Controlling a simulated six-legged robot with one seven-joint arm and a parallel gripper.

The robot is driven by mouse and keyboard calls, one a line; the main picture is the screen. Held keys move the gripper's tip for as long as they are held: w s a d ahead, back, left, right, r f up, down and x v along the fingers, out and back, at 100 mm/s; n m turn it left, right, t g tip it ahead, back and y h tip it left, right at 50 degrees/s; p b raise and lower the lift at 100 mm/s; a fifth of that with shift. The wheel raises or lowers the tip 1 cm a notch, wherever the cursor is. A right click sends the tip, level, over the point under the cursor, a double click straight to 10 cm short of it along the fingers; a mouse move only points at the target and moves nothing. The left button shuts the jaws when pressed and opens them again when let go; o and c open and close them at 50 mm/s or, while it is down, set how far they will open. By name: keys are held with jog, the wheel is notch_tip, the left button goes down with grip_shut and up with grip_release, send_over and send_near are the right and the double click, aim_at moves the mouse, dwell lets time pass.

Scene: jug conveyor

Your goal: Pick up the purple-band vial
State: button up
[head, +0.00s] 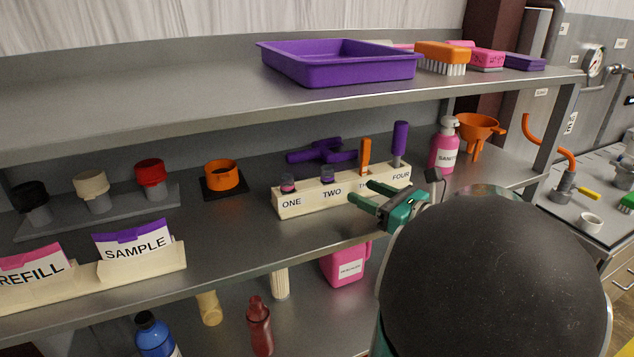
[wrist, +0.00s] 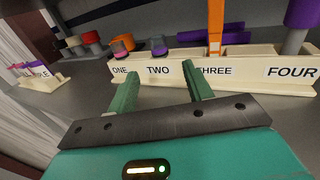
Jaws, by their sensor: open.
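The purple-band vial (head: 327,174) stands in slot TWO of a cream rack (head: 291,210) on the middle shelf. It also shows in the wrist view (wrist: 158,47), where only its dark top and purple band rise above the rack. A similar vial with a pink band (head: 288,184) stands in slot ONE. My gripper (head: 358,189) is open and empty in front of the rack, near the THREE label in the head view. In the wrist view its green fingers (wrist: 160,70) point at the rack, and the purple-band vial lies beyond the gap between them.
An orange tool (head: 365,156) and a purple-handled tool (head: 399,140) stand upright in slots THREE and FOUR. Purple parts (head: 322,152) lie behind the rack. The upper shelf holds a purple tray (head: 340,68) overhead. A pink spray bottle (head: 444,150) stands at right.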

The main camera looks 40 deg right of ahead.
aim_at(332, 177)
jog(key=w, duration=0.5)
jog(key=shift+w+a, duration=0.25)
jog(key=w, duration=0.4)
jog(key=w+a, duration=0.1)
jog(key=w, duration=0.1)
jog(key=shift+r, duration=0.1)
jog(key=shift+s, duration=0.1)
jog(key=c, duration=1.1)
